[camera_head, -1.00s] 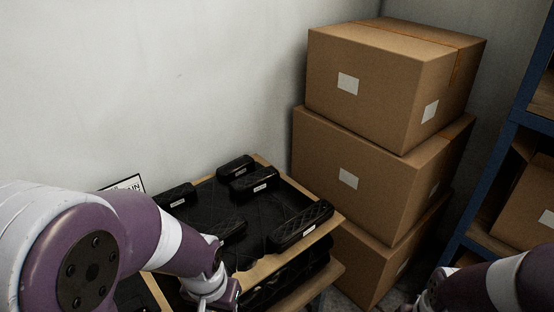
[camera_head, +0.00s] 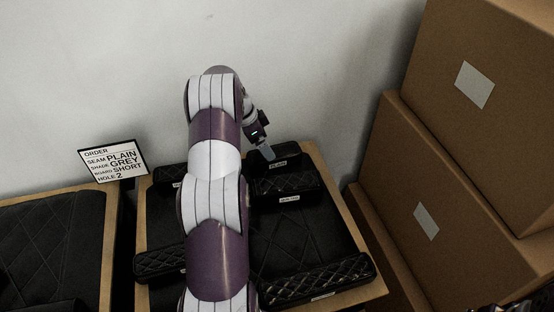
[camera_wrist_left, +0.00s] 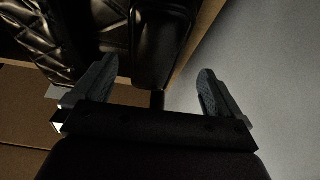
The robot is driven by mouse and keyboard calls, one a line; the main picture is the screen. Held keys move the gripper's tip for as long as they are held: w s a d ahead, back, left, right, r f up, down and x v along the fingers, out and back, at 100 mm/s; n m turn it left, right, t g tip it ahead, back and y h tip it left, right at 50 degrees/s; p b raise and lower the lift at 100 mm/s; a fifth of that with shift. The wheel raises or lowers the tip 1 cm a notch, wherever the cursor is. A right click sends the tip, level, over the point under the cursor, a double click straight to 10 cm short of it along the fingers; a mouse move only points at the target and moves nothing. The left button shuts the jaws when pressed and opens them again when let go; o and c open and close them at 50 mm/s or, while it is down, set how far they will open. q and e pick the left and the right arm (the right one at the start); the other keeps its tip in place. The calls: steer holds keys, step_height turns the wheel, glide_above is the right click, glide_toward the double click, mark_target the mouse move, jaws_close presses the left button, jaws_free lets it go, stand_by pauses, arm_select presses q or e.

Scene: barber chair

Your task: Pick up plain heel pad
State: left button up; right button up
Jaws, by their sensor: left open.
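Several black pads with small white labels lie on a black quilted tray. The back pad (camera_head: 285,162) looks smooth on top; a labelled pad (camera_head: 292,186) with a quilted face sits just in front of it. My left gripper (camera_head: 264,150) is by the back pad's left end. In the left wrist view the open fingers (camera_wrist_left: 155,82) point toward a smooth dark pad (camera_wrist_left: 162,45), with a quilted pad (camera_wrist_left: 70,35) to its left. Contact cannot be told. My right gripper is not in view.
An order card (camera_head: 114,160) reads seam plain, shade grey, board short, hole 2. Quilted pads lie at front right (camera_head: 320,280) and left (camera_head: 160,263) of the tray; my arm hides its middle. Cardboard boxes (camera_head: 440,190) stand close on the right; a wall (camera_head: 330,70) is behind.

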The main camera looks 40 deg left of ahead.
arm_select(q)
steer(key=shift+s+f, duration=0.1)
steer(key=shift+f, duration=0.35)
steer(key=x, duration=0.5)
steer(key=shift+s+d+f+p, duration=0.1)
steer(key=shift+d+f+p, duration=0.1)
steer(key=shift+p, duration=0.1)
steer(key=shift+s, duration=0.1)
steer(key=shift+c, duration=0.9)
steer(key=c, duration=1)
steer(key=shift+o, duration=0.2)
steer(key=shift+r, duration=0.1)
